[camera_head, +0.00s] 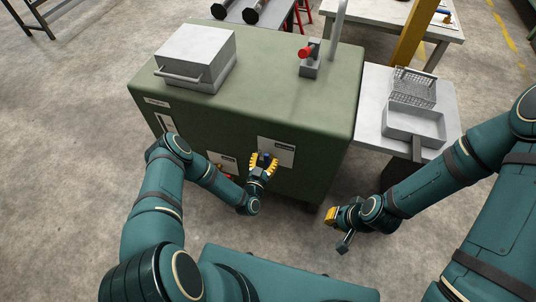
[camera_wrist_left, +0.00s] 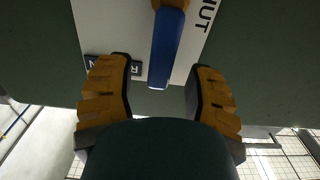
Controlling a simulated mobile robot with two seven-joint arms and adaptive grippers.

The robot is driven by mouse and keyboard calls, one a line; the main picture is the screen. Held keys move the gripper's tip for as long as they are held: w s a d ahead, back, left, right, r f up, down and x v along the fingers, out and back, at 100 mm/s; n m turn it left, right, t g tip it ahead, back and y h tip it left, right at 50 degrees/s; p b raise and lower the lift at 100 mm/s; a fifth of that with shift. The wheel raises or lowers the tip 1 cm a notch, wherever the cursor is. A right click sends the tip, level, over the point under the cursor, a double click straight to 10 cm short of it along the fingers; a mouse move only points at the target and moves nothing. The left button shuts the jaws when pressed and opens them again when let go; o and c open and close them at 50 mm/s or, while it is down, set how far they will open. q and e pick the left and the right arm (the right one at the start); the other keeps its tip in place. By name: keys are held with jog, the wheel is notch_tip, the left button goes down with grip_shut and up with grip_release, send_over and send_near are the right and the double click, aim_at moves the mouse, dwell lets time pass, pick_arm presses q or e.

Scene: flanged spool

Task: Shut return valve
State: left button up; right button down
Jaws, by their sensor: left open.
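The return valve shows in the left wrist view as a blue lever handle (camera_wrist_left: 167,48) on a brassy stem, in front of a white plate (camera_wrist_left: 118,30) reading "UT" at the right, with a dark, partly hidden label. In the head view this plate (camera_head: 284,148) is on the green cabinet's front. My left gripper (camera_head: 263,163) is at the plate; it also shows in the left wrist view (camera_wrist_left: 160,92). Its yellow fingers are spread, and the lever's free end lies between them with gaps on both sides. My right gripper (camera_head: 338,217) hangs away from the cabinet, at lower right; its jaws are unclear.
The green cabinet (camera_head: 290,100) carries a grey lidded box (camera_head: 197,58) and a red-handled fitting (camera_head: 308,58). Another plate (camera_head: 222,160) with a red handle (camera_head: 222,174) is left of my left gripper. A side table (camera_head: 375,85) holds a wire basket (camera_head: 413,87) and tray (camera_head: 412,125).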

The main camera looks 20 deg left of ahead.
aim_at(266, 158)
pick_arm(q)
jog(key=shift+w, duration=1.65)
jog(key=shift+d, duration=0.1)
grip_shut()
